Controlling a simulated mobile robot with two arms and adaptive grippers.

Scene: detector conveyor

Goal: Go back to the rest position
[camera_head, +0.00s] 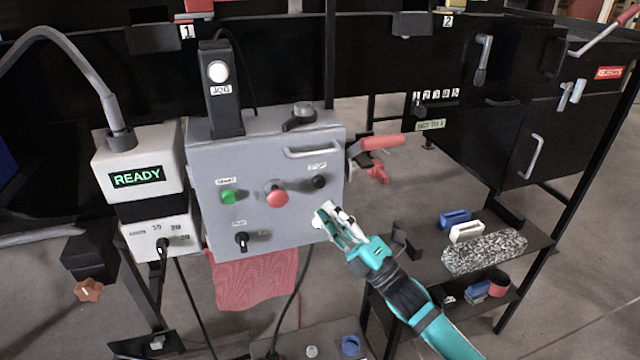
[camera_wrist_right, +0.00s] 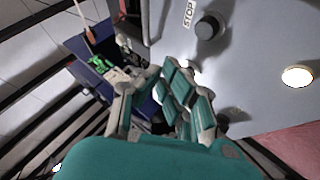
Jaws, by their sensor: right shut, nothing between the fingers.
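My right gripper (camera_head: 325,214) is in front of the lower right corner of the grey control box (camera_head: 210,180). Its fingers are shut with nothing between them, and its teal arm comes in from the lower right. In the right wrist view the fingers (camera_wrist_right: 166,78) are close in front of the grey panel (camera_wrist_right: 255,45). I cannot tell whether they touch the panel. A black round knob (camera_wrist_right: 208,27) beside a STOP label and a white round button (camera_wrist_right: 297,76) show there. My left gripper is not in view.
The box carries a green button (camera_head: 228,197), a red button (camera_head: 277,196) and a handle (camera_head: 313,151). A READY display (camera_head: 137,177) stands left. A red-handled clamp (camera_head: 378,143) is right of the box. A shelf (camera_head: 425,262) with blocks lies near my right arm.

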